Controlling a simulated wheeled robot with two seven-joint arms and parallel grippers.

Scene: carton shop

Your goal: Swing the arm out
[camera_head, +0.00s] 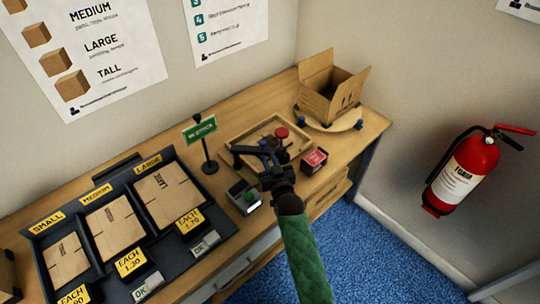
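My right gripper (262,153), on my green-sleeved arm, is dark and held over the front of a shallow wooden tray (238,133) on the bench. Its fingers look spread apart, with nothing seen between them. A curved wooden piece (347,124) with a blue knob (301,121) lies at the bench's right end, beyond the gripper and apart from it. An open carton (329,95) stands at its back and hides part of it. I cannot tell which part of the bench is the arm that the task names. My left gripper is not in view.
A red-topped knob (281,132) stands in the tray. A red box (314,161), a small device with a green button (249,199) and a green sign on a post (209,157) stand close around. A dark rack (76,217) holds flat cartons at left. A fire extinguisher (463,171) hangs at right.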

